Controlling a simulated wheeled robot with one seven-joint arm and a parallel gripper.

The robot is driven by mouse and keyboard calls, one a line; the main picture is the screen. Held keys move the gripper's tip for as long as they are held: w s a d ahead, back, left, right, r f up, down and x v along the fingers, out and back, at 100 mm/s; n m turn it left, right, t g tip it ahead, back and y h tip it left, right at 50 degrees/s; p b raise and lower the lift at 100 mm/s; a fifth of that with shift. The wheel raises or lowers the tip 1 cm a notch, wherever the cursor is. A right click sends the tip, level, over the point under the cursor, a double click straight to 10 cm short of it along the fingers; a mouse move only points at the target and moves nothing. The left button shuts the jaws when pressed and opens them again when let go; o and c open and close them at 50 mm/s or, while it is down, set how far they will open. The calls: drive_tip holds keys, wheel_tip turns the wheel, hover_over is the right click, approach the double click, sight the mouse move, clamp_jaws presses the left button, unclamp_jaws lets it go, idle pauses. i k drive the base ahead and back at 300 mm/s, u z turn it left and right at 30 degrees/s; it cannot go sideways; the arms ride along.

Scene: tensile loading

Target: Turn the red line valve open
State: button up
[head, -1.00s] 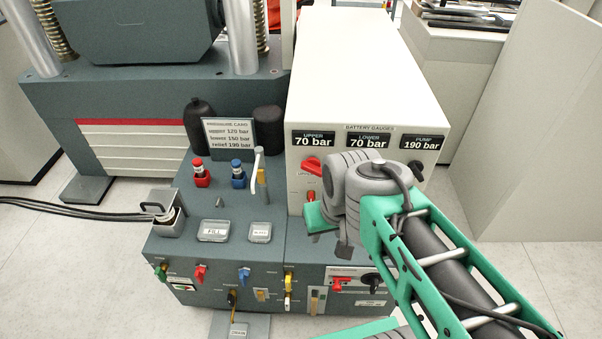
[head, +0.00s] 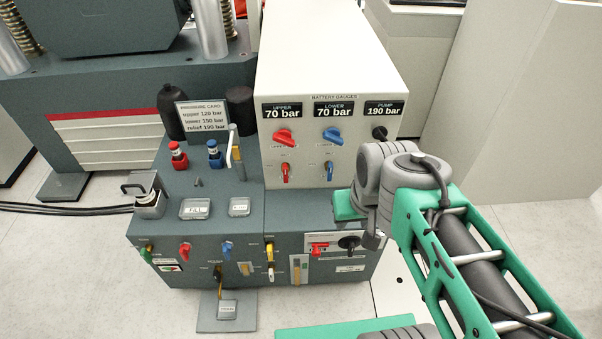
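Several red handles are in the head view, and I cannot tell from the labels which is the red line valve. A red valve handle (head: 185,252) hangs on the lower front panel, between a green and a blue one. A large red knob (head: 284,137) sits under the UPPER gauge, with a small red lever (head: 285,170) below it. Another red handle (head: 319,249) is at the panel's right. My arm's grey and green joints stand to the right of these handles, apart from them in the picture. My gripper's fingers do not show.
The white gauge cabinet (head: 330,60) reads 70, 70 and 190 bar. A drain pedal (head: 227,309) lies on the floor.

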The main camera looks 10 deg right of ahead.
sight(285, 167)
drive_tip(key=i, duration=0.4)
drive_tip(key=u, duration=2.35)
drive_tip(key=k, duration=0.6)
drive_tip(key=z, duration=0.2)
drive_tip(key=i, duration=0.5)
